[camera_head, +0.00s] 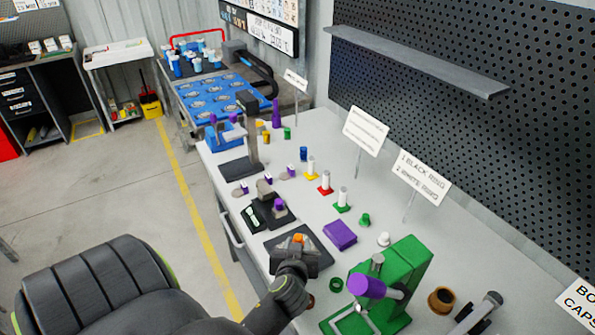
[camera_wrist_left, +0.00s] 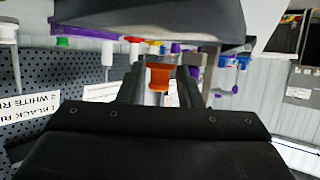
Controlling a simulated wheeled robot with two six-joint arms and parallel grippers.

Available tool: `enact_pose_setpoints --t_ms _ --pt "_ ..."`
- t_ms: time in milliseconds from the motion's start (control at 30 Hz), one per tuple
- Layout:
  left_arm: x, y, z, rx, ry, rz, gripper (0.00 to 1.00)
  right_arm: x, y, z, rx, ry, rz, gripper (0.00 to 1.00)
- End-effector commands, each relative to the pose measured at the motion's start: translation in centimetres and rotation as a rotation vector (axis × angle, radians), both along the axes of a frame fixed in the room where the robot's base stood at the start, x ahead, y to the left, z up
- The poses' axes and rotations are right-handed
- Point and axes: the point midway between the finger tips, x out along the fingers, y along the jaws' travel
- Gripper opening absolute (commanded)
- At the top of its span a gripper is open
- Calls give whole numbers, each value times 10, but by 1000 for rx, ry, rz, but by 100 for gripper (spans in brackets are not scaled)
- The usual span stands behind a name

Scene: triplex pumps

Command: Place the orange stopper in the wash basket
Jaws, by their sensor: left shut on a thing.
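The orange stopper (camera_head: 298,238) is between the fingers of my left gripper (camera_head: 297,248), above the front part of the bench near a dark square plate (camera_head: 318,262). In the left wrist view the gripper (camera_wrist_left: 160,88) is shut on the stopper (camera_wrist_left: 159,76), which has a wider flange and a narrower waist. No container is clearly marked as the wash basket. A small blue bin (camera_head: 222,138) stands on the bench's far left part, and a red-handled carrier (camera_head: 198,37) with blue and white pieces stands farther back. My right gripper is not in view.
A green press (camera_head: 400,265) with a purple cylinder stands to the right of my gripper. A purple block (camera_head: 340,234) and several small coloured parts stand along the bench. Signs stand along the back.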

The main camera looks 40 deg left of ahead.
Motion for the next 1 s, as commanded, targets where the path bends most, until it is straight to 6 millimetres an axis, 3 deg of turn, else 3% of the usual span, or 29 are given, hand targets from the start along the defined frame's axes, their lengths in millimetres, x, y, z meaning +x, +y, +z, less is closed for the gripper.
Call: enact_pose_setpoints --t_ms 167,567,600,733,1000 --pt "0 0 -17 -1 1 0 9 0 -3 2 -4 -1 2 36" --pt "0 0 -23 1 -1 0 9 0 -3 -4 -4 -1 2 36" --pt "0 0 -22 1 -1 0 35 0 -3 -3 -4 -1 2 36" --pt "0 0 -21 0 0 0 52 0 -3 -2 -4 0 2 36" --pt "0 0 -21 0 0 0 54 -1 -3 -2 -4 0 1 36"
